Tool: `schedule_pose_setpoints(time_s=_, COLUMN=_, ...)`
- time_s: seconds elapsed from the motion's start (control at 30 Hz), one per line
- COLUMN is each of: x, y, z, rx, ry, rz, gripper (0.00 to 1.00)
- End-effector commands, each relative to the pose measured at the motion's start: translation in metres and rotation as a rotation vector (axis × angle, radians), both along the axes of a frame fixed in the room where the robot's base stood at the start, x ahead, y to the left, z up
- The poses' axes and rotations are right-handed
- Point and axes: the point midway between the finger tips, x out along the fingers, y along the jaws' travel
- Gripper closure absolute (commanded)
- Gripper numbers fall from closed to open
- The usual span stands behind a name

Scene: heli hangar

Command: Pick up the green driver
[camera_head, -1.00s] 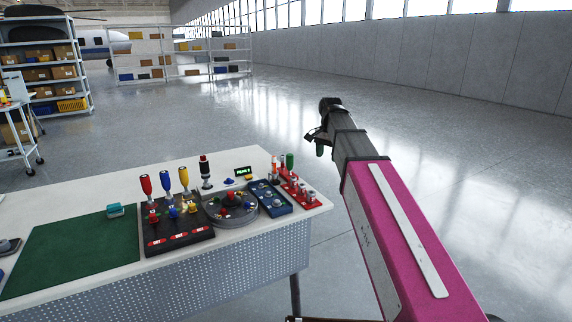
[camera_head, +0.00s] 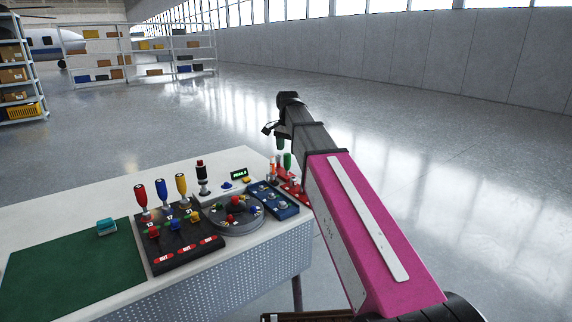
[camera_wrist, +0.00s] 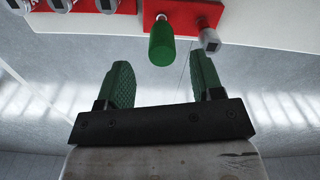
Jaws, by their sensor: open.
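The green driver (camera_head: 287,160) stands with its green handle up in the red rack (camera_head: 297,190) at the table's right end. In the wrist view the green driver (camera_wrist: 162,46) shows near the top middle, with its shaft towards the red rack (camera_wrist: 183,12). My gripper (camera_wrist: 160,64) is open and empty, its green fingers apart to the left and right of the handle. The handle lies ahead of the gap, its near end around the fingertip line. In the head view my gripper (camera_head: 277,142) is beside the driver, partly hidden by my arm.
The white table (camera_head: 75,202) holds a black stand (camera_head: 165,262) with red, blue and yellow drivers, a round grey tray (camera_head: 237,226) and a blue tray (camera_head: 281,209). A metal piece (camera_wrist: 209,42) sits right of the handle.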

Motion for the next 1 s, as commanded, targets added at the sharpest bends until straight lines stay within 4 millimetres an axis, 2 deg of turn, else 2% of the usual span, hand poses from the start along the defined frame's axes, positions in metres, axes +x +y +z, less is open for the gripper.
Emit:
schedule_pose_setpoints(time_s=0.27, x=0.001, y=0.000, z=-0.019, rx=0.000, ry=0.000, rz=0.000, gripper=0.39)
schedule_pose_setpoints(time_s=0.6, x=0.002, y=0.001, z=-0.060, rx=0.000, ry=0.000, rz=0.000, gripper=0.39)
schedule_pose_setpoints(time_s=0.87, x=0.003, y=0.001, z=-0.064, rx=0.000, ry=-0.001, rz=0.000, gripper=0.39)
schedule_pose_setpoints(time_s=0.9, x=0.003, y=0.001, z=-0.064, rx=0.000, ry=-0.001, rz=0.000, gripper=0.46)
schedule_pose_setpoints(time_s=0.97, x=0.003, y=0.001, z=-0.064, rx=0.000, ry=-0.001, rz=0.000, gripper=0.65)
schedule_pose_setpoints(time_s=1.0, x=0.003, y=0.001, z=-0.064, rx=0.000, ry=-0.001, rz=0.000, gripper=0.78)
